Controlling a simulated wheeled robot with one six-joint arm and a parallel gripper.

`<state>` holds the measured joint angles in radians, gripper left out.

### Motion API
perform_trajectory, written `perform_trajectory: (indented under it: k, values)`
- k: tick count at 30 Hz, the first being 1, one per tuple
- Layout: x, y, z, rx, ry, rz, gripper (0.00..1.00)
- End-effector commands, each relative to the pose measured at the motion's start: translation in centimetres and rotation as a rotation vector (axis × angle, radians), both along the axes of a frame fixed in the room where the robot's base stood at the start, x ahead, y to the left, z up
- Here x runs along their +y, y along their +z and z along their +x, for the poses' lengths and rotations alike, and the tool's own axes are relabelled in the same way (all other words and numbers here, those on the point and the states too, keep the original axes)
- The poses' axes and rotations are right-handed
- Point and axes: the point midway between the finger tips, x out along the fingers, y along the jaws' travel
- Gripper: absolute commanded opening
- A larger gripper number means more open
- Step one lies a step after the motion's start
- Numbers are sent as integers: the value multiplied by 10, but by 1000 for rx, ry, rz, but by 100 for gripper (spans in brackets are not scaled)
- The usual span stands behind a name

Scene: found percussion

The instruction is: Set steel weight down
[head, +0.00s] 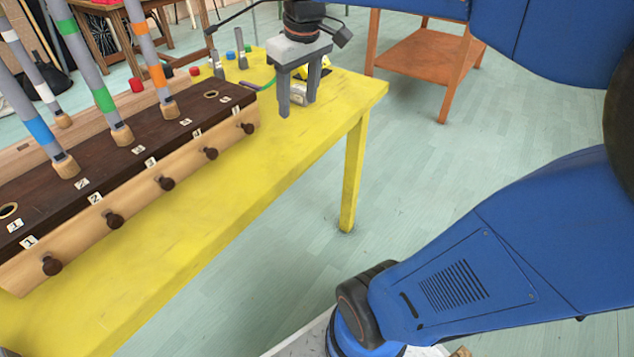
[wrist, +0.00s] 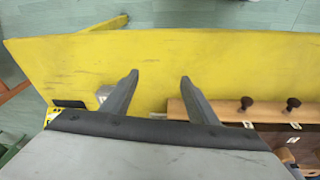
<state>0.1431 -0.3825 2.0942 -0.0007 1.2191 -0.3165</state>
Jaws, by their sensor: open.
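My gripper (head: 298,107) points down over the far end of the yellow table (head: 228,176), with its two fingers apart. In the wrist view the gripper (wrist: 160,76) has only bare tabletop between its fingertips. A small silvery piece, which looks like the steel weight (head: 299,96), shows behind and between the fingers in the head view. In the wrist view a grey piece (wrist: 103,94) sits just left of the left finger, outside the jaws and partly hidden by it. Its full shape and any contact with the finger cannot be told.
A long wooden box (head: 130,160) with numbered dark top, knobs and striped upright tubes stands left of my gripper. Small coloured pieces (head: 231,54) lie behind on the table. An orange-brown side table (head: 420,57) stands beyond. The table's near strip is clear.

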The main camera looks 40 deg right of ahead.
Motion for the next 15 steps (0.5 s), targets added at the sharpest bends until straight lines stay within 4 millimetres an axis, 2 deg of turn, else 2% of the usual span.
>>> perform_trajectory:
  k: [1,9,15]
  values:
    - [8,-7,-16,-18,-10,3,54]
    - [36,-57,-88,-119,-86,34,54]
    - [48,-93,-126,-176,-129,63,54]
